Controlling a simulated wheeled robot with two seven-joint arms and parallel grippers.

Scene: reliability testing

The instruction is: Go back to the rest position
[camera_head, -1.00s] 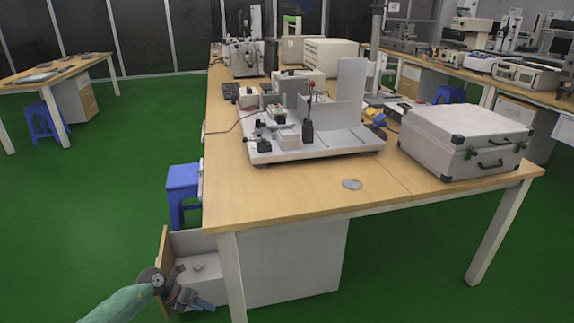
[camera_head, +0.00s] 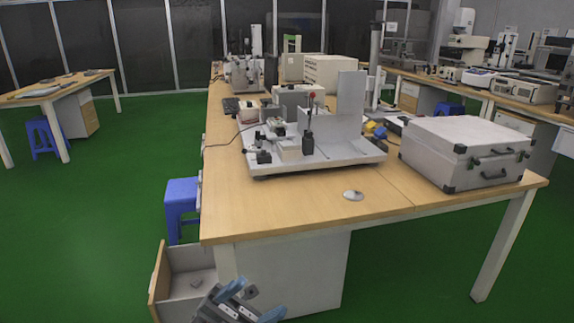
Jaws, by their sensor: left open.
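My left gripper (camera_head: 250,302) shows at the bottom of the head view, in front of the table's near left leg. Its two blue-tipped fingers are apart and I see nothing between them. It is beside and to the right of an open drawer (camera_head: 158,270) under the table. My right gripper is not in view.
The wooden table (camera_head: 270,215) carries a grey test rig (camera_head: 340,150), a silver case (camera_head: 465,150) and a small round disc (camera_head: 353,195). A blue stool (camera_head: 181,205) stands by the table's left side. Green floor is free at the left.

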